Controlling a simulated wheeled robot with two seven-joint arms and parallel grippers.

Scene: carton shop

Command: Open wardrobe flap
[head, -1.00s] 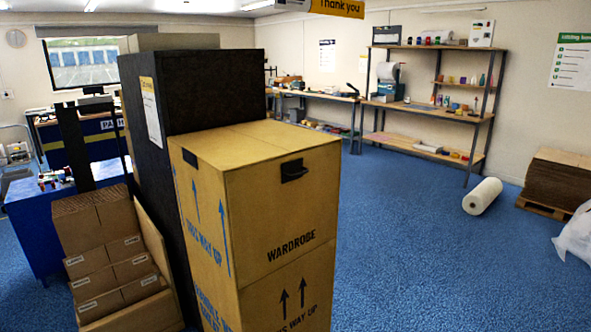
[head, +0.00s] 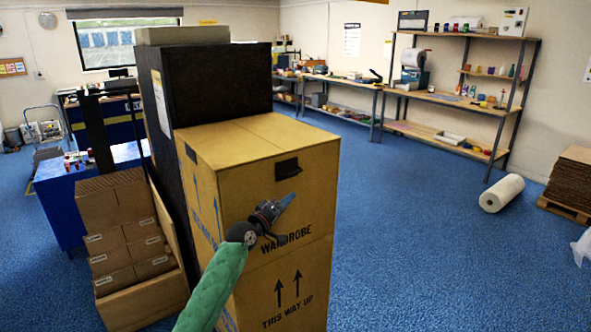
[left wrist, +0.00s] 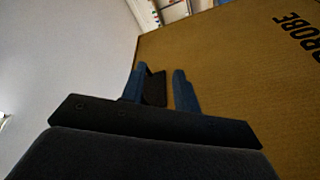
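The tall brown wardrobe carton (head: 312,215) stands upright in the head view, its top (head: 262,140) flat and closed. A black handle (head: 287,168) sits high on its front face. My left gripper (head: 290,198) is in front of that face, a little below the handle in the picture. In the left wrist view its two blue fingers (left wrist: 160,70) are apart, and the black handle (left wrist: 154,88) shows between and beyond them. Nothing appears held. Whether the fingers touch the handle cannot be told. My right gripper is not in view.
A black cabinet-like box (head: 215,85) stands close behind the carton. A bin of flat cartons (head: 125,240) is at its left. A white roll (head: 502,193) lies on the blue floor, near a pallet of cardboard (head: 571,182). The floor right of the carton is clear.

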